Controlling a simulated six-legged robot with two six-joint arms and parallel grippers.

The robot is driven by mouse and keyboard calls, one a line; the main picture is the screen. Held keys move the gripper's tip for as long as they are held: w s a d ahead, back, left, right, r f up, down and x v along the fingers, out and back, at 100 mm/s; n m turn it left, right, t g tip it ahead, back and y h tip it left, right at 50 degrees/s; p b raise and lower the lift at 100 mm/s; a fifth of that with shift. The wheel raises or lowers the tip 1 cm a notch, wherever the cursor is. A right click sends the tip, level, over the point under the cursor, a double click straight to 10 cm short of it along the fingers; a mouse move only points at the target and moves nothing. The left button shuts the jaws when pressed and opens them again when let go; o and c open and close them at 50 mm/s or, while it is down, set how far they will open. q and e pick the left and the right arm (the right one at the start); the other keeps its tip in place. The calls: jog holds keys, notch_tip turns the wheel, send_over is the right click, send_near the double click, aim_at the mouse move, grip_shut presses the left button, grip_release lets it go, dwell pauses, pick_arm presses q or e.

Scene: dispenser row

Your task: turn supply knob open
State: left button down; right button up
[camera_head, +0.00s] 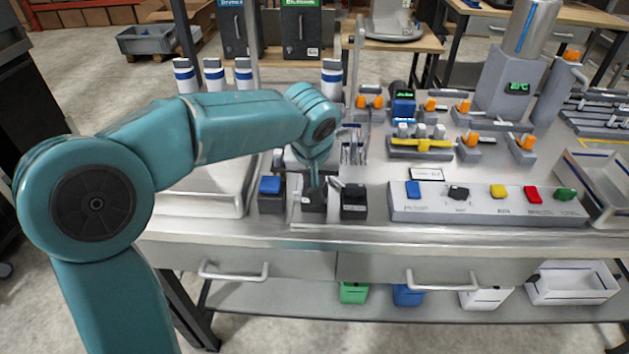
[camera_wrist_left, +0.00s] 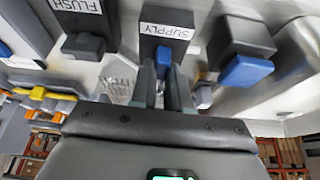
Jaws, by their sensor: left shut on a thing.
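The supply block (camera_head: 313,199) is a dark box at the front edge of the bench; its white SUPPLY label (camera_wrist_left: 167,30) is readable in the left wrist view. Its knob (camera_wrist_left: 163,56) shows as a blue sliver between my left gripper's fingers. My left gripper (camera_head: 314,182) reaches down over the block from above; in the wrist view its fingers (camera_wrist_left: 163,80) are closed on the knob, one on each side. The fingers hide most of the knob, so its exact angle is hard to tell. My right gripper is in neither view.
A similar block with a blue knob (camera_head: 270,185) stands to the left. The flush block (camera_head: 354,203) with a black knob stands close on the right. Farther right is a grey panel (camera_head: 480,206) with several coloured switches. White-and-blue bottles stand behind my arm.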

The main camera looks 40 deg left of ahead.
pick_arm(q)
jog(key=shift+f+n, duration=0.1)
jog(key=shift+n, duration=0.4)
jog(key=c, duration=1.1)
grip_release()
jog(key=p+v, duration=0.1)
jog(key=v, duration=1.5)
jog(key=shift+d+r+p, duration=0.2)
jog(key=shift+r+p, duration=0.05)
jog(key=shift+p, duration=0.05)
